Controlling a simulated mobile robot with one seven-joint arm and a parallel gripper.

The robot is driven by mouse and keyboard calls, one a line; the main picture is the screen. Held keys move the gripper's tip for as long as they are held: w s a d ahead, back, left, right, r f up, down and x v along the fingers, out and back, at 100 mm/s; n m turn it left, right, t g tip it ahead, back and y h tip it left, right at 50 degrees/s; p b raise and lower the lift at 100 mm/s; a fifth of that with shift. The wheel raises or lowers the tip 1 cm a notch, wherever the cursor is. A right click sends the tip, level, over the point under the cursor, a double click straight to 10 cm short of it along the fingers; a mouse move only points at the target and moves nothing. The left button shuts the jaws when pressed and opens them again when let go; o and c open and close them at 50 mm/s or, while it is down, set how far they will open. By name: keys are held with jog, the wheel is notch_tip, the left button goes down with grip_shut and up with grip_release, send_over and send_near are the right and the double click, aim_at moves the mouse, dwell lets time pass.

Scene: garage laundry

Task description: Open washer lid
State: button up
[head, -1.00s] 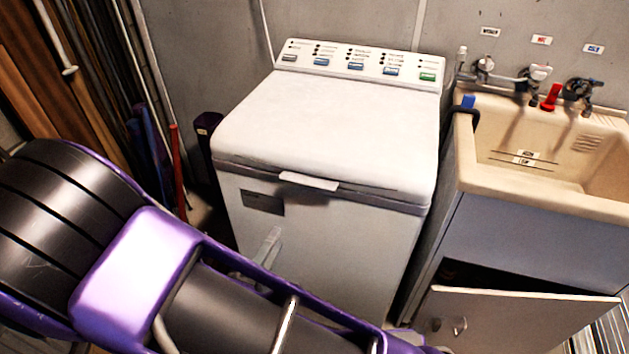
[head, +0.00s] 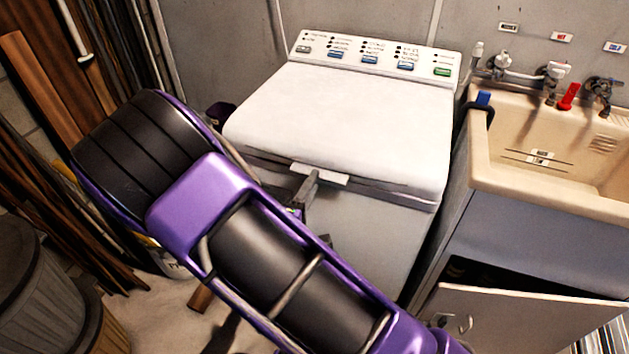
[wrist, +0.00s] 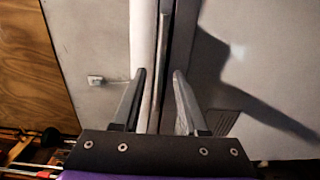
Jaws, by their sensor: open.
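The white top-loading washer (head: 360,235) stands against the back wall with its lid (head: 345,115) down. A pale handle tab (head: 320,174) sticks out from the middle of the lid's front edge. My gripper (head: 308,186) is at this tab in the head view, mostly hidden behind my arm. In the wrist view my gripper (wrist: 160,73) is open, one finger on each side of the lid's edge and the narrow handle strip (wrist: 161,60). I cannot tell whether either finger touches it.
A control panel (head: 375,57) lines the washer's back. A beige sink (head: 500,183) stands close on the right, above a cabinet with an open door (head: 520,318). Wooden boards (head: 45,95) lean at the left, and barrels (head: 40,285) stand at lower left.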

jog(key=shift+x, duration=0.9)
jog(key=shift+c, duration=0.3)
grip_shut()
dwell(0.6)
